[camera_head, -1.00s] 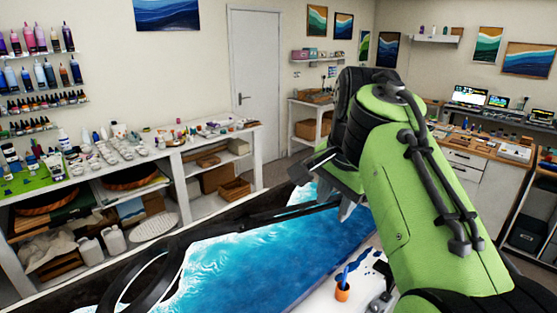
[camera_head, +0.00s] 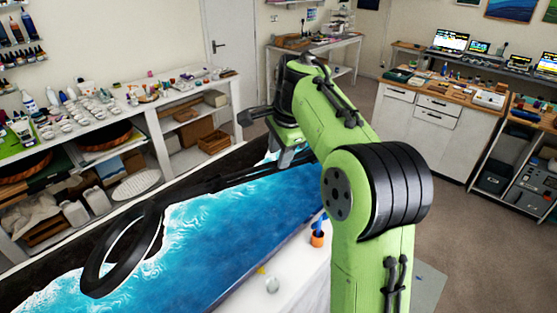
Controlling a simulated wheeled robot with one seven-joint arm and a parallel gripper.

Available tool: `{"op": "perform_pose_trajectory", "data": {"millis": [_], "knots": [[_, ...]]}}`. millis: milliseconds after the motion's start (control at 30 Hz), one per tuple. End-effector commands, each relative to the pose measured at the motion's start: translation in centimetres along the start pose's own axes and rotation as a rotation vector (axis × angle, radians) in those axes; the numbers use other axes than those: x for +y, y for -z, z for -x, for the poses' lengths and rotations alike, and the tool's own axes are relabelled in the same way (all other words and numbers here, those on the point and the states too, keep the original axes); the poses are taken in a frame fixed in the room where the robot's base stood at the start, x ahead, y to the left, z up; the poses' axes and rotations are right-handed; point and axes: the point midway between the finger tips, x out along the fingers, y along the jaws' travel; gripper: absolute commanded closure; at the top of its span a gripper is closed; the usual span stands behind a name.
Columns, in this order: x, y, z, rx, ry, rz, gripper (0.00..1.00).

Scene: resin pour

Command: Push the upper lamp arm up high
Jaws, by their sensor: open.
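The black lamp has a ring-shaped head (camera_head: 97,272) at the lower left. Its thin black lamp arm (camera_head: 215,183) runs from the head up to the right, low and nearly level over the blue resin slab (camera_head: 222,235). The lamp arm's right end passes behind my green arm, so its joint and base are hidden. My gripper (camera_head: 287,160) is open, pointing down at the lamp arm's right part. It is partly hidden by my wrist. I cannot tell whether it touches the lamp arm, and I see nothing between its fingers.
A small orange cup with a blue tool (camera_head: 317,239) stands on the white surface right of the slab. A white shelf bench (camera_head: 190,108) with cups and boxes lies behind at left. A desk with screens (camera_head: 433,115) is at right. Grey floor between is clear.

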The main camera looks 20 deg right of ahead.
Motion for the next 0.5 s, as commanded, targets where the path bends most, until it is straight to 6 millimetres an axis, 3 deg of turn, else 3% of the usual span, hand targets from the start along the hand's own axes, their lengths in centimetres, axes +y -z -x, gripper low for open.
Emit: {"op": "perform_pose_trajectory", "data": {"millis": [133,400,500], "knots": [[0.0,0.0,-1.8,0.000,-0.002,0.000,0.60],[-0.1,0.0,-2.1,0.000,0.001,0.000,0.60],[-0.1,0.0,-2.0,0.000,0.001,0.000,0.72]]}}
